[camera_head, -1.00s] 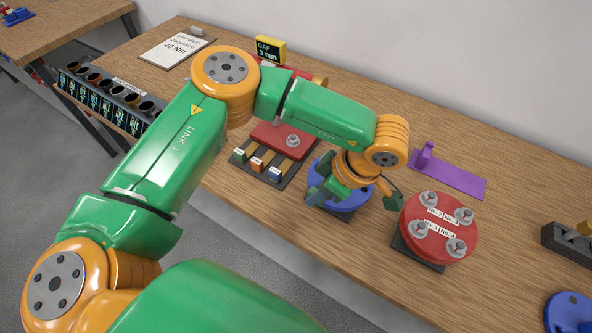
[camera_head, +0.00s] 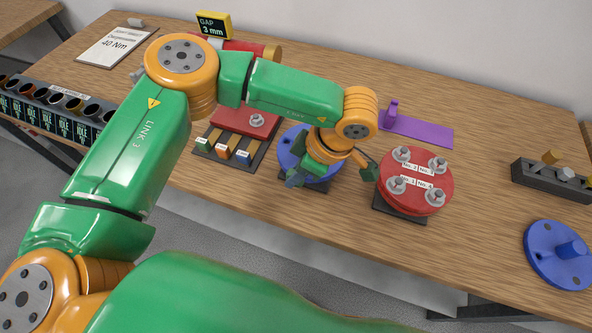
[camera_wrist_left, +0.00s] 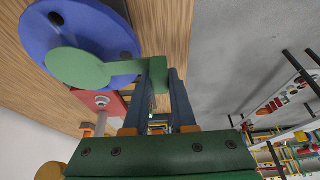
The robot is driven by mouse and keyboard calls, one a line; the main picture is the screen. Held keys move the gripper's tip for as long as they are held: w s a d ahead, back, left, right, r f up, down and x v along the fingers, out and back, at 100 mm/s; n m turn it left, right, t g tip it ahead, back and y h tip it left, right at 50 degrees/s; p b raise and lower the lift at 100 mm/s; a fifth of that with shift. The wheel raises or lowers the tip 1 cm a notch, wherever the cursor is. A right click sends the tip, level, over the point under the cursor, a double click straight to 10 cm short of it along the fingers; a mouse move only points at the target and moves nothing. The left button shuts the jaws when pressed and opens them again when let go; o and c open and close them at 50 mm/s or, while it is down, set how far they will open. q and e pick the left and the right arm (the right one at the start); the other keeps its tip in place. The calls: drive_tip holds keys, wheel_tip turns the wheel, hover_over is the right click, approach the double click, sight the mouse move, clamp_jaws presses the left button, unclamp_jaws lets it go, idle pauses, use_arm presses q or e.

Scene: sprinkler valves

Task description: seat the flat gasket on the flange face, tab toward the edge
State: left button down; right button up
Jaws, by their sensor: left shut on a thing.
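A thin green piece, apparently the gasket (camera_wrist_left: 80,68), shows in the left wrist view as a disc with a tab. My left gripper (camera_wrist_left: 163,80) is shut on the tab. The disc overlaps part of the round blue flange (camera_wrist_left: 62,27) and looks off its centre. I cannot tell whether it touches the face. In the head view my left gripper (camera_head: 297,177) is at the front side of the blue flange (camera_head: 287,150), which my wrist partly covers. The gasket is hard to make out there. My right gripper is not in view.
A red flange (camera_head: 415,185) with several bolts stands just right of my left wrist. A rack of small blocks (camera_head: 232,150) lies to the left, a purple stand (camera_head: 420,130) behind. Bare wood (camera_head: 480,210) lies between.

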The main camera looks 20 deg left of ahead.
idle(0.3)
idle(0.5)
use_arm(q)
drive_tip(key=shift+f+b, duration=0.1)
drive_tip(key=shift+b, duration=0.2)
drive_tip(key=shift+f+b, duration=0.35)
drive_tip(key=shift+f+b, duration=0.6)
drive_tip(key=c, duration=0.7)
unclamp_jaws()
drive_tip(key=shift+o, duration=0.2)
